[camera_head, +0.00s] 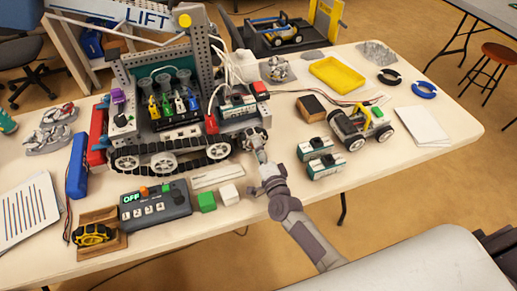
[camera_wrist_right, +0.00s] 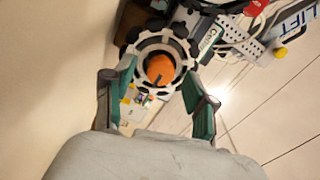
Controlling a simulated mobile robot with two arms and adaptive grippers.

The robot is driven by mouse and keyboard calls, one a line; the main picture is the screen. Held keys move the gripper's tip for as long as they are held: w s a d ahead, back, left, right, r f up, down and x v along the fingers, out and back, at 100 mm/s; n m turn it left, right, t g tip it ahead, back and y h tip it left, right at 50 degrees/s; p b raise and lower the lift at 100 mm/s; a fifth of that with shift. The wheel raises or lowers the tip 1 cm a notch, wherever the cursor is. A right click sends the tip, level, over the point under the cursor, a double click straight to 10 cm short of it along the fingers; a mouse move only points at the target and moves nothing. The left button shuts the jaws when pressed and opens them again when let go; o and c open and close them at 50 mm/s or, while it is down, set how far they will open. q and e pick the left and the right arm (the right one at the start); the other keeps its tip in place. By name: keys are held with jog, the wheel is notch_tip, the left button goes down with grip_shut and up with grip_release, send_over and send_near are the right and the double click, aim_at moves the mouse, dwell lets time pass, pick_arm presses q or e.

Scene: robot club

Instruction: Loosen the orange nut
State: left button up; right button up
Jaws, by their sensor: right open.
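The orange nut (camera_wrist_right: 160,69) sits at the hub of a dark wheel with a light toothed ring (camera_wrist_right: 140,48) in the right wrist view. In the head view this wheel (camera_head: 252,137) is at the right front corner of the tracked robot (camera_head: 165,150), and the nut cannot be made out there. My right gripper (camera_head: 262,155) is close in front of the wheel. In the right wrist view its two green-padded fingers (camera_wrist_right: 158,76) are apart, one on each side of the nut; contact cannot be told. My left gripper is not in view.
A control box reading OFF (camera_head: 155,208), green block (camera_head: 206,201) and white block (camera_head: 229,194) lie left of my right arm. Teal-and-white modules (camera_head: 320,165) and a small wheeled car (camera_head: 360,128) stand to its right. White sheets (camera_head: 422,126) lie near the right table edge.

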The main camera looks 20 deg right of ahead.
jog(key=s, duration=1.1)
jog(key=shift+s+d, duration=0.2)
jog(key=shift+s, duration=0.1)
jog(key=shift+a, duration=0.1)
